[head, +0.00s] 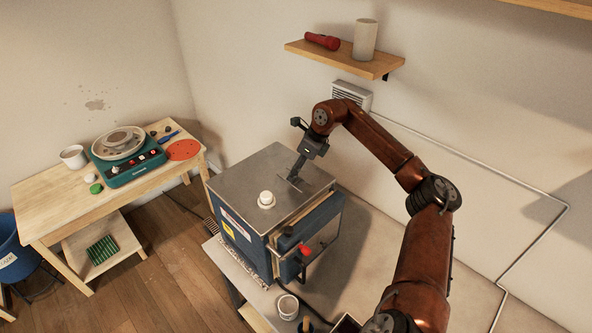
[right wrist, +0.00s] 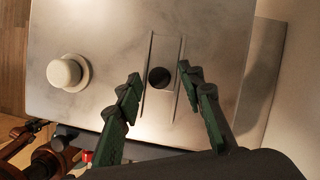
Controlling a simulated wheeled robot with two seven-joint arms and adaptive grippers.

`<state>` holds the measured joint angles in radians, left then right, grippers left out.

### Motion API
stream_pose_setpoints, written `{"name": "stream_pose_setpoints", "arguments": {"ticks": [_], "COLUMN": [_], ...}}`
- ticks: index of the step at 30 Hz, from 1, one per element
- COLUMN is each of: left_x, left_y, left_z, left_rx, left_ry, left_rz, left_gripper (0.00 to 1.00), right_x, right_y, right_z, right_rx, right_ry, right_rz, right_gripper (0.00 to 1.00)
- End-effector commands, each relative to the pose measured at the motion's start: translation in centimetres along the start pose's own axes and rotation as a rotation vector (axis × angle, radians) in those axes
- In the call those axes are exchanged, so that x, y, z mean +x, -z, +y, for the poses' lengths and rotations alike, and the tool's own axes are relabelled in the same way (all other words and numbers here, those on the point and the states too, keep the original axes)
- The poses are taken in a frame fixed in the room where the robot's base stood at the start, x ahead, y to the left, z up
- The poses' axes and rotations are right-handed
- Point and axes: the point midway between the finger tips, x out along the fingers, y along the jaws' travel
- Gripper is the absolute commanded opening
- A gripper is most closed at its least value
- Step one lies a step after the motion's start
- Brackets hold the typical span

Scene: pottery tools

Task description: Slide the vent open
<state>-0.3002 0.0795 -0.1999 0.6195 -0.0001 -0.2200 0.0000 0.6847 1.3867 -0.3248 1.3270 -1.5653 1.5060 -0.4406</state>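The kiln (head: 240,188) is a blue box with a grey metal top. In the right wrist view its vent (right wrist: 172,50) is a narrow plate or channel between two thin rails, with a dark round spot in it; hole or knob, I cannot tell. My right gripper (head: 293,178) is low over the kiln top at the vent. In the right wrist view its green fingers (right wrist: 158,73) are apart, one on each side of the vent, with nothing held. Contact with the vent is not clear. My left gripper cannot be made out; only reddish arm parts show at lower left there.
A white knob (head: 266,199) stands on the kiln top beside the vent. A red latch (head: 305,249) is on the kiln's front. A wall grille (head: 351,94) and a shelf (head: 335,58) are behind. A white cup (head: 288,307) stands in front of the kiln.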

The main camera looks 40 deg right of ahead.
Motion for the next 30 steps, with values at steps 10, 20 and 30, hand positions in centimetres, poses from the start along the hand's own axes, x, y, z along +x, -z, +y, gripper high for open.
{"name": "stream_pose_setpoints", "arguments": {"ticks": [10, 20, 30], "left_x": [0.0, 0.0, 0.03], "left_y": [0.0, 0.02, -0.16], "left_z": [0.0, -0.01, 0.02], "left_rx": [0.0, 0.0, 0.0], "left_ry": [0.0, 0.0, 0.0], "left_rz": [0.0, 0.0, -0.002], "left_gripper": [0.4, 0.4, 0.4], "right_x": [-0.04, -0.07, -0.02], "right_y": [-0.02, -0.03, -0.23], "right_z": [0.01, -0.02, 0.64], "right_rx": [0.0, 0.0, -0.013], "right_ry": [0.0, 0.001, -0.003], "right_rz": [0.0, -0.001, -0.001], "right_gripper": [0.1, 0.0, 0.0]}}
